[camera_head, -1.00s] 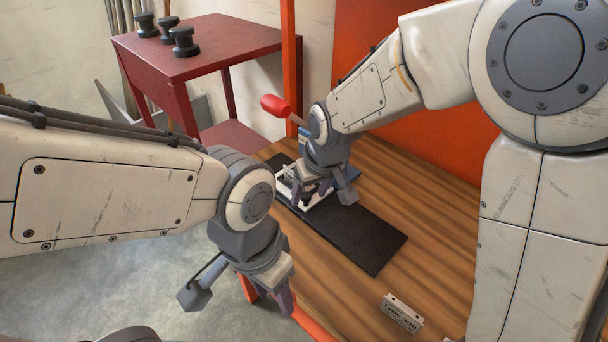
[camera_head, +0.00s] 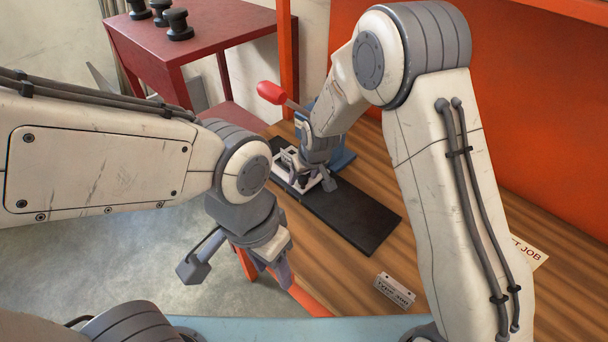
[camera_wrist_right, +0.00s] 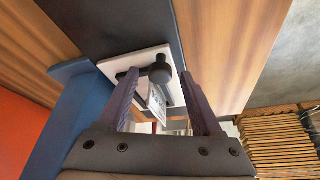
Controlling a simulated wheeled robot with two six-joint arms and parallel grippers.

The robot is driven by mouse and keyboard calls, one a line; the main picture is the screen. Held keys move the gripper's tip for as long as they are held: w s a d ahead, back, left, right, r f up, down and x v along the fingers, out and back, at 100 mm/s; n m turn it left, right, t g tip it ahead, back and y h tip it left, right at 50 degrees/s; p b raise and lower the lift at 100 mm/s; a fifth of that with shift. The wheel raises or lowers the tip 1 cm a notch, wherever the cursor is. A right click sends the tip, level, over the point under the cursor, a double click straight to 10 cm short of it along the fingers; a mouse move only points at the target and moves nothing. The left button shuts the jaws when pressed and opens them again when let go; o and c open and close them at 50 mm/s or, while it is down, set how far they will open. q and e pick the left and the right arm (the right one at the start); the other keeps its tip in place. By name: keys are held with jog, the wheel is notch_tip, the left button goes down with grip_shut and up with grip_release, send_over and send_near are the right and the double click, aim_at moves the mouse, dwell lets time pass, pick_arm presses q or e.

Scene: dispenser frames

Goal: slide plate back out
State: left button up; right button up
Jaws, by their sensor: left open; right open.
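The white plate (camera_head: 283,171) lies at the far left end of a long black strip (camera_head: 360,220) on the wooden bench, partly hidden by my right gripper (camera_head: 316,184). In the right wrist view the plate (camera_wrist_right: 110,67) carries a black round knob (camera_wrist_right: 160,72) and a small printed label (camera_wrist_right: 155,103). My right gripper (camera_wrist_right: 160,88) is open, with its fingers to either side of the knob; whether they touch it I cannot tell. My left gripper (camera_head: 273,272) is open and empty, near the bench's left front edge, apart from the plate.
A blue stand (camera_head: 344,158) is close behind the plate, and a red handle (camera_head: 270,92) rises near it. A "Type 300" tag (camera_head: 394,291) and a job card (camera_head: 530,252) lie on the bench. The strip right of the plate is clear.

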jog(key=shift+f, duration=0.1)
grip_shut()
dwell(1.4)
